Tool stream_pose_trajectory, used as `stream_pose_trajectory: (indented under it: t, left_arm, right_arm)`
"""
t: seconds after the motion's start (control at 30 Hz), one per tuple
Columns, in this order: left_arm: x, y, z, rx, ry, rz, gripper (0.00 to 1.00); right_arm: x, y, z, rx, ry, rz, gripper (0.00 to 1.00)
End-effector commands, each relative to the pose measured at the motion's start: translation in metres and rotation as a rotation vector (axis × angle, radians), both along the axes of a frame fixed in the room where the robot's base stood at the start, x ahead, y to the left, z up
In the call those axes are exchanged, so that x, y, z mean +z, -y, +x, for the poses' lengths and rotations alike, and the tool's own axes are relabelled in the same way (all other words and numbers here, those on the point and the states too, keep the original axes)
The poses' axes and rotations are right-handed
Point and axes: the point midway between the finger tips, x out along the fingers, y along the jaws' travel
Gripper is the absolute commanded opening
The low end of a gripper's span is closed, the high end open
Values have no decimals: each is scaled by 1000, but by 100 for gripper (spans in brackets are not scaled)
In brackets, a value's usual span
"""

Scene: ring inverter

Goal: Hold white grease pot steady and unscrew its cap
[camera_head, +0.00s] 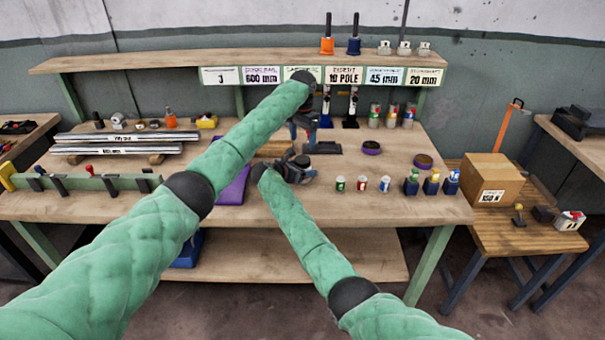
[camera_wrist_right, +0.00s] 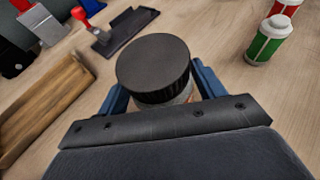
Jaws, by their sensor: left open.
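The white grease pot (camera_wrist_right: 181,97) stands upright between the blue fingers of my right gripper (camera_wrist_right: 160,98) in the right wrist view. Its wide black ribbed cap (camera_wrist_right: 152,66) is on top, and only a pale strip of the body shows below it. The fingers close on both sides of the body, under the cap. In the head view my right gripper (camera_head: 300,163) is low over the middle of the bench and largely hides the pot. My left gripper (camera_head: 307,128) is open, pointing down, above and just behind my right gripper, apart from the cap as far as I can tell.
Small green, red and blue-labelled cans (camera_head: 340,184) stand to the right. The bench (camera_head: 300,207) has bare room in front.

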Motion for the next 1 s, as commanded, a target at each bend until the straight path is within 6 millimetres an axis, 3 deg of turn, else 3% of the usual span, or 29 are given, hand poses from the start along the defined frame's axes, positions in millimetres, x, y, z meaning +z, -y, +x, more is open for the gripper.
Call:
stream_pose_trajectory:
  t: [0.03, 0.23, 0.3, 0.33, 0.57, 1.0]
  left_arm:
    - [0, 0, 0, 0, 0, 0, 70]
    - [0, 0, 0, 0, 0, 0, 70]
    - [1, 0, 0, 0, 1, 0, 61]
    - [1, -1, 1, 1, 1, 0, 61]
    - [2, -4, 1, -131, 2, 5, 61]
    - [2, -4, 0, -747, 0, 1, 61]
  right_arm:
    - [0, 0, 0, 0, 0, 0, 58]
    - [0, 0, 0, 0, 0, 0, 18]
    - [1, 0, 0, 0, 0, 0, 5]
    - [1, 0, 0, 0, 0, 0, 0]
    - [1, 0, 0, 0, 0, 0, 0]
    - [1, 0, 0, 1, 1, 0, 0]
